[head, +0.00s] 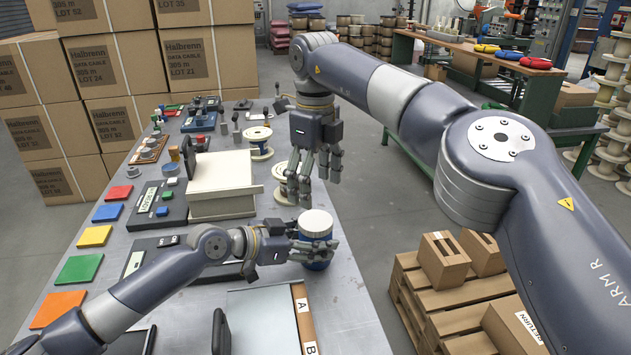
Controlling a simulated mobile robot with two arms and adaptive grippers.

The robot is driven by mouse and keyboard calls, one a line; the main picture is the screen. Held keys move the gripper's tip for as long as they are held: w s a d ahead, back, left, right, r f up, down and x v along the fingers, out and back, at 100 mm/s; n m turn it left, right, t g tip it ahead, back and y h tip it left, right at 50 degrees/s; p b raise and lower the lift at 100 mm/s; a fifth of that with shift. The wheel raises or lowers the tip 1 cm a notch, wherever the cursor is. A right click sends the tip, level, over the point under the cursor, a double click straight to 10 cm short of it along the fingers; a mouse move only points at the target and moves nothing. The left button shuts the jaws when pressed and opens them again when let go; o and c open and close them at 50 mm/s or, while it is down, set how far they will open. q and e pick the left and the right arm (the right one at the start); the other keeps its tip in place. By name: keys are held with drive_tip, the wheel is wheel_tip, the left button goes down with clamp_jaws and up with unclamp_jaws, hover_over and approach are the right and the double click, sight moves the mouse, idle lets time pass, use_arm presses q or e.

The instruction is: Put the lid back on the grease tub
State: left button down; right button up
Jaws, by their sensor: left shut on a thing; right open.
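The grease tub (318,263) is blue and stands upright near the right edge of the grey table. Its top (316,221) is round and whitish; I cannot tell whether this is the lid or the tub's open mouth. My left gripper (315,246) reaches in from the left and is shut around the tub's side, covering its middle. My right gripper (318,172) is open and empty, pointing down above and slightly behind the tub. No separate lid can be made out.
Copper and pale spools (259,140) stand behind the tub. A beige box-like device (220,184) is to the left, beside coloured square pads (94,236). The table's right edge is close to the tub.

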sight(315, 220)
wheel_tip(315, 220, down, 8)
drive_tip(key=shift+r, duration=0.1)
use_arm(q)
drive_tip(key=shift+f, duration=0.1)
idle(0.3)
use_arm(e)
drive_tip(key=c, duration=1.1)
drive_tip(key=o, duration=1.2)
drive_tip(key=shift+o, duration=0.2)
